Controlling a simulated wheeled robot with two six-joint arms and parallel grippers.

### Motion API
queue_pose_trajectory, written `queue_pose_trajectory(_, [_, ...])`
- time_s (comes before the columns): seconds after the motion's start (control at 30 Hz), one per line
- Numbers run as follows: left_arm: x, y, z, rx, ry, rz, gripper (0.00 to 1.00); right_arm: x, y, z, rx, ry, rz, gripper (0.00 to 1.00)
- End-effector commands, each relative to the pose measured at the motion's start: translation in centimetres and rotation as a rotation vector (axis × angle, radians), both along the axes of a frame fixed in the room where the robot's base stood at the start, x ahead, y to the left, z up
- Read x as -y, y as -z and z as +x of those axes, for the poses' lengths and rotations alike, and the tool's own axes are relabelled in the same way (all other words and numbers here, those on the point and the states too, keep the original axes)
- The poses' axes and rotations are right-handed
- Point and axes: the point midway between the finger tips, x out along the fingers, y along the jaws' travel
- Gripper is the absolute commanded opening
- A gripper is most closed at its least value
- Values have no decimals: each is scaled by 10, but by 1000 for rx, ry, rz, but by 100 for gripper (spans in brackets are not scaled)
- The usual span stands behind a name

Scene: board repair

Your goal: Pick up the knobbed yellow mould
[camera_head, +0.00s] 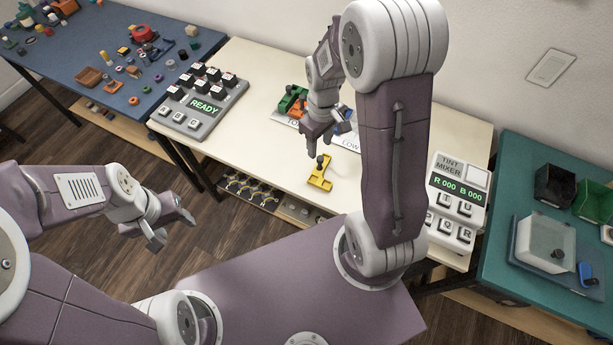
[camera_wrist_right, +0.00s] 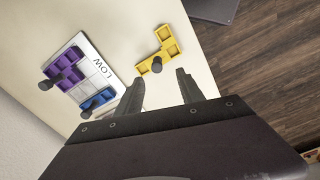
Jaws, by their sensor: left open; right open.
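The knobbed yellow mould (camera_head: 320,178) lies on the cream table, a stepped piece with square pockets and a dark knob. It also shows in the right wrist view (camera_wrist_right: 163,50), ahead of the fingertips, with its knob nearest them. My right gripper (camera_head: 316,143) is open and empty, above and behind the mould in the head view. In the right wrist view its two fingers (camera_wrist_right: 158,82) are spread and apart from the mould. My left gripper (camera_head: 172,226) is open and empty, off the front left of the table over the floor.
A white board marked LOW (camera_wrist_right: 100,68) holds purple (camera_wrist_right: 66,68) and blue (camera_wrist_right: 98,101) knobbed moulds. Green (camera_head: 290,97) and orange (camera_head: 297,108) pieces lie behind my right gripper. Table around the yellow mould is clear.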

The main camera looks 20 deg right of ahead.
Motion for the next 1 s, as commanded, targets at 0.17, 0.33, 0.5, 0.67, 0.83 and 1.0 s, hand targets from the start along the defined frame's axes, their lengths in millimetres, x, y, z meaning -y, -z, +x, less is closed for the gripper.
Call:
queue_pose_trajectory(0.17, [0, 3, 0, 0, 0, 0, 54, 1, 12, -1, -4, 5, 1, 45])
queue_pose_trajectory(0.33, [0, 6, 0, 0, 0, 0, 54, 1, 36, -1, -2, 5, 0, 45])
queue_pose_trajectory(0.5, [0, 6, 0, 0, 0, 0, 54, 2, 42, -1, -1, 5, 1, 45])
queue_pose_trajectory(0.67, [0, 11, 0, 0, 0, 0, 54, 4, 72, -5, -5, 7, 1, 45])
queue_pose_trajectory(0.83, [0, 13, 0, 0, 0, 0, 54, 4, 91, -3, -1, 6, 1, 45])
queue_pose_trajectory(1.0, [0, 13, 0, 0, 0, 0, 54, 4, 91, -3, 1, 6, 0, 45])
